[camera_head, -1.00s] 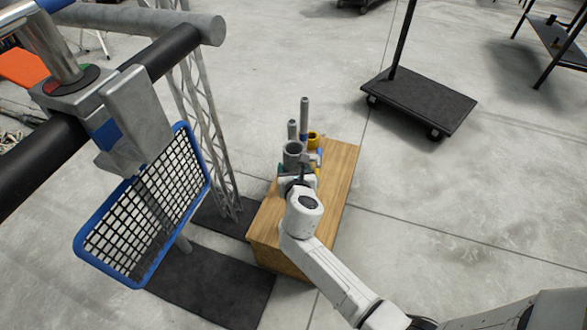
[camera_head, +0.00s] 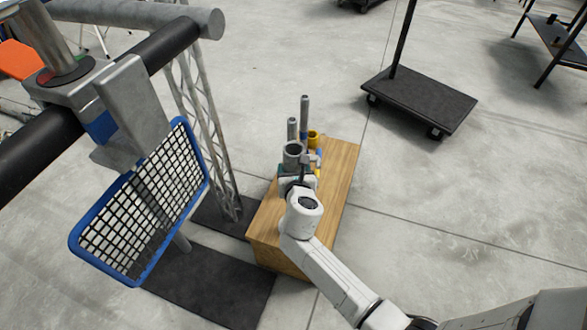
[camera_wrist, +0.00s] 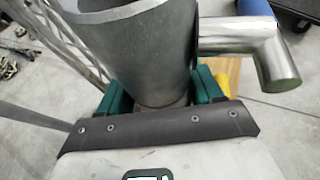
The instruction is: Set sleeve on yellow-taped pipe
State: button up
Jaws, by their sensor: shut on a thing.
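The sleeve is a grey open-topped tube with a bent side arm. It shows in the head view (camera_head: 293,150) and large in the wrist view (camera_wrist: 140,50). My gripper (camera_head: 296,172) is shut on it, with green fingers on both sides in the wrist view (camera_wrist: 158,92). The sleeve looks upright above the wooden box. Behind it stand a tall grey pipe (camera_head: 304,112) and a shorter grey one (camera_head: 292,127). A yellow ring-like piece (camera_head: 313,137) is beside them, perhaps the yellow-taped pipe; its lower part is hidden.
The wooden box (camera_head: 340,175) has bare top on its right. A blue piece (camera_head: 320,155) is close to the sleeve's side arm. A lattice post (camera_head: 208,140) and blue-framed net (camera_head: 150,205) stand left. A black cart (camera_head: 420,97) is at back right.

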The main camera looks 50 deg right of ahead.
jog(key=shift+f+b, duration=1.15)
jog(key=shift+f, duration=0.35)
dwell(0.3)
jog(key=shift+f+b, duration=1.85)
jog(key=shift+f, duration=0.45)
jog(key=shift+f, duration=0.35)
jog(key=o, duration=1.6)
jog(key=shift+f, duration=0.15)
jog(key=shift+s, duration=0.1)
jog(key=p+v, duration=0.2)
jog(key=v, duration=0.8)
jog(key=shift+s+a+r, duration=0.2)
jog(key=shift+a, duration=0.1)
